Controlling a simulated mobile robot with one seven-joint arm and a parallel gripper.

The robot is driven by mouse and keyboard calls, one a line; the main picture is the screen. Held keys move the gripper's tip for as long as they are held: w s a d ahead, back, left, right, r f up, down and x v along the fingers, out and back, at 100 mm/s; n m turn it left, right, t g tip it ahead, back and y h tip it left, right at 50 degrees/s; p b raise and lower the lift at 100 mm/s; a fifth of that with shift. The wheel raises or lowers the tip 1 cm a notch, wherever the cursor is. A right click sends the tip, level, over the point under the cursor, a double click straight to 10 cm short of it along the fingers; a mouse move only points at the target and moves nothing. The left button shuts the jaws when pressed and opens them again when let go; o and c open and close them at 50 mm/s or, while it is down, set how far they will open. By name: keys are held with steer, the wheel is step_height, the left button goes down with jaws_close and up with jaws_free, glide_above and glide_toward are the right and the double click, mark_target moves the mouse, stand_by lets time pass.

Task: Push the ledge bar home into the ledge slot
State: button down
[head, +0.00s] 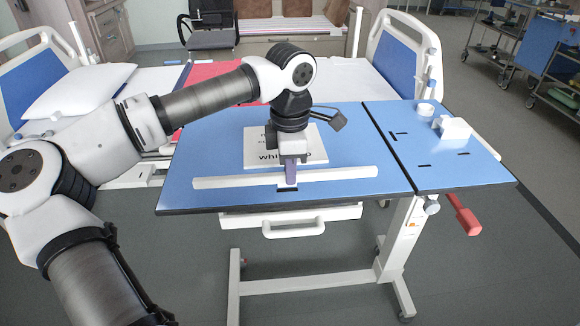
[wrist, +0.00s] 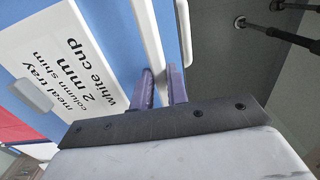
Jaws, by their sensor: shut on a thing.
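The ledge bar (head: 230,182) is a long white bar lying roughly parallel to the front edge of the blue overbed table (head: 190,160). It also shows in the wrist view (wrist: 147,30), running down to the fingers. My gripper (head: 290,178) has its purple fingers pointing down and shut on the bar near its middle; the fingers also show in the wrist view (wrist: 162,88). A short dark mark (head: 287,189) shows on the table just in front of the fingers; I cannot tell whether it is the ledge slot. The bar's underside is hidden, so its seating cannot be told.
A white printed card (head: 258,148) lies behind the bar, partly covered by my gripper. A bed with a pillow (head: 80,90) stands behind.

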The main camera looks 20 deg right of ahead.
steer(key=shift+f+b, duration=0.75)
steer(key=shift+f, duration=0.25)
steer(key=shift+f, duration=0.3)
steer(key=c, duration=1.3)
jaws_free()
steer(key=shift+r, duration=0.1)
step_height(320, 180, up, 18)
steer(key=p, duration=0.3)
steer(key=shift+f+p, duration=0.2)
steer(key=shift+p, duration=0.15)
